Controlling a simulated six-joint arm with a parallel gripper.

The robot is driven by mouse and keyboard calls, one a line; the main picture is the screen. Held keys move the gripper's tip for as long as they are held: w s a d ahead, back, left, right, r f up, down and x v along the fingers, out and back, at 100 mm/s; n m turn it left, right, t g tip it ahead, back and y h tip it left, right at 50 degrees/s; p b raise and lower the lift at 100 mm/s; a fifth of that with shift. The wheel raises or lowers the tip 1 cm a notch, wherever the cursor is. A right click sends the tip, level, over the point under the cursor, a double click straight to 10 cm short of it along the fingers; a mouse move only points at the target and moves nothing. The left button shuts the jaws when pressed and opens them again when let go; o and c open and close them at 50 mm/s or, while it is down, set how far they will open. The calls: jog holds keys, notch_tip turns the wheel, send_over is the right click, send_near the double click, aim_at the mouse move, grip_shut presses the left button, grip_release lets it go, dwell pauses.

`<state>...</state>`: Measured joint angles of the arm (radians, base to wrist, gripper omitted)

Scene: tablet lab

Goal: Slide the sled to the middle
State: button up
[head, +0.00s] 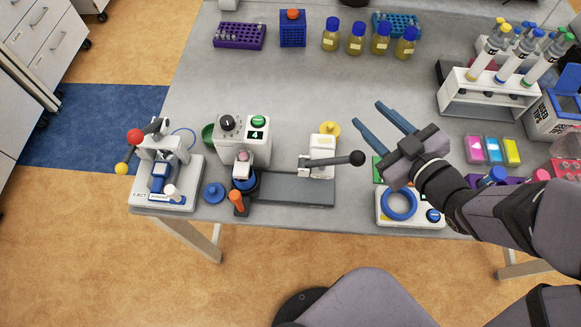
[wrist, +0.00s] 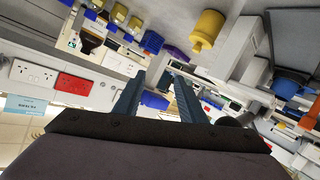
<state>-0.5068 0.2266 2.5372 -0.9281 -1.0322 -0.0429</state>
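The sled looks to be the white block (head: 322,150) with a black ball-ended lever (head: 340,160) and a yellow knob (head: 331,128). It sits towards the right part of a grey rail (head: 290,190), right of the white control unit (head: 258,153) with a dial, a green button and a display reading 4. My gripper (head: 367,106) is open and empty, up and to the right of the sled and apart from it. In the wrist view, both blue fingers (wrist: 157,80) stand apart with nothing between them. A yellow knob (wrist: 207,32) shows above them there; I cannot tell if it is the sled's.
A lever press (head: 165,175) stands left of the rail, with a blue knob (head: 213,192) between. A white device with a blue ring (head: 400,205) is at the right. Bottles (head: 356,38) and racks (head: 240,36) line the back. The bench between is clear.

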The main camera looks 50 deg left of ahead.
jog(key=s+a+r+g+y, duration=0.1)
jog(key=s, duration=0.1)
jog(key=s+a+r+g+p, duration=0.1)
jog(key=s+r, duration=0.1)
jog(key=s+a+r+m+g+y, duration=0.1)
jog(key=s+a, duration=0.1)
jog(key=s, duration=0.1)
jog(key=shift+r+y+p, duration=0.2)
jog(key=shift+y+p, duration=0.1)
jog(key=s+r+n+g+y+p, duration=0.15)
jog(key=s+r+g, duration=0.25)
jog(key=s+g, duration=0.6)
jog(key=n+h+b, duration=0.3)
jog(key=n+b, duration=0.2)
jog(key=b, duration=0.1)
send_near(240, 197)
jog(key=a, duration=0.1)
jog(key=s+a, duration=0.1)
jog(key=a, duration=0.1)
jog(key=shift+s+a+g, duration=0.25)
jog(key=shift+s+g, duration=0.1)
jog(key=shift+g, duration=0.05)
